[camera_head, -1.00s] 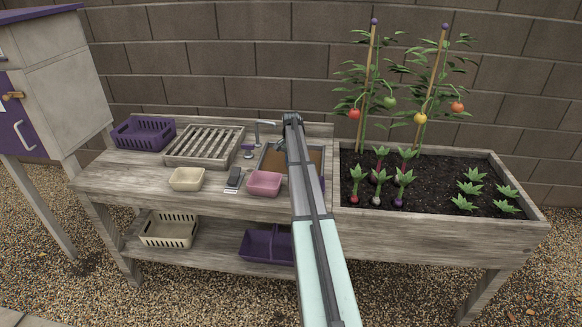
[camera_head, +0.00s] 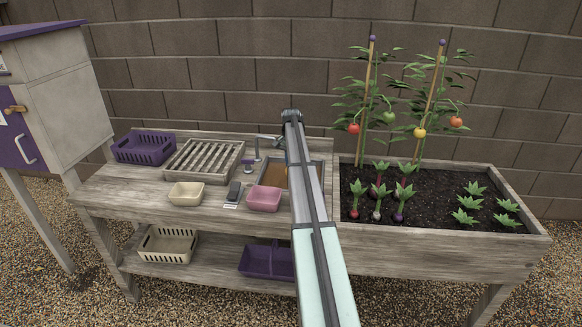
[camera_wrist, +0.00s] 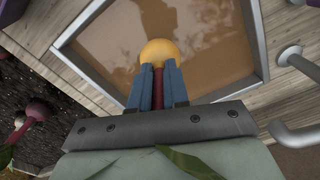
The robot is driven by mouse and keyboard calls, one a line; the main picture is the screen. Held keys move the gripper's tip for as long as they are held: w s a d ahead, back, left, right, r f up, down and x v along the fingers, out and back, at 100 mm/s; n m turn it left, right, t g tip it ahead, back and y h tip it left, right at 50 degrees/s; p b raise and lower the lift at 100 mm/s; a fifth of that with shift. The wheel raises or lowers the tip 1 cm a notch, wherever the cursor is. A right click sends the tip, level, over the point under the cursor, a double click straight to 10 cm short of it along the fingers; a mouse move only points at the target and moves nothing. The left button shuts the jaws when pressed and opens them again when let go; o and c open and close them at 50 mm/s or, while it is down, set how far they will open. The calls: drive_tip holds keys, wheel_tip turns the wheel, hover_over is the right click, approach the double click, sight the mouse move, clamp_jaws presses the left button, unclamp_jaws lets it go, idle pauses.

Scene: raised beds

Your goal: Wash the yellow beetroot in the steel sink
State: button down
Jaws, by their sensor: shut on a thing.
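The yellow beetroot (camera_wrist: 159,52) shows in the wrist view, its round bulb just past the fingertips and its red stem between the blue fingers. My gripper (camera_wrist: 158,74) is shut on it and holds it over the steel sink (camera_wrist: 263,45). The sink holds brownish water. I cannot tell whether the bulb touches the water. In the head view the sink (camera_head: 262,174) is partly covered by my arm, and the beetroot is hidden. Green leaves show at the bottom of the wrist view.
The tap (camera_wrist: 290,56) stands beside the sink. A pink tub (camera_head: 264,199), a cream tub (camera_head: 186,194), a brush (camera_head: 234,191), a slatted rack (camera_head: 204,160) and a purple basket (camera_head: 144,148) stand left of it. The planted soil bed (camera_head: 430,203) is on the right.

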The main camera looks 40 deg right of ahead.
drive_tip(key=shift+r, duration=2.9)
drive_tip(key=shift+s+a+n, duration=0.15)
drive_tip(key=shift+s+n, duration=0.1)
drive_tip(key=shift+n, duration=0.15)
drive_tip(key=s+a+r+n, duration=0.2)
drive_tip(key=s+a+n, duration=0.1)
drive_tip(key=s+a, duration=0.8)
drive_tip(key=s+a+r+n, duration=0.1)
drive_tip(key=a+r+n, duration=0.2)
drive_tip(key=a, duration=1.7)
drive_tip(key=a+r+n, duration=0.3)
drive_tip(key=a+r, duration=0.2)
drive_tip(key=a, duration=1.4)
drive_tip(key=shift+s+a, duration=0.35)
drive_tip(key=shift+s, duration=0.05)
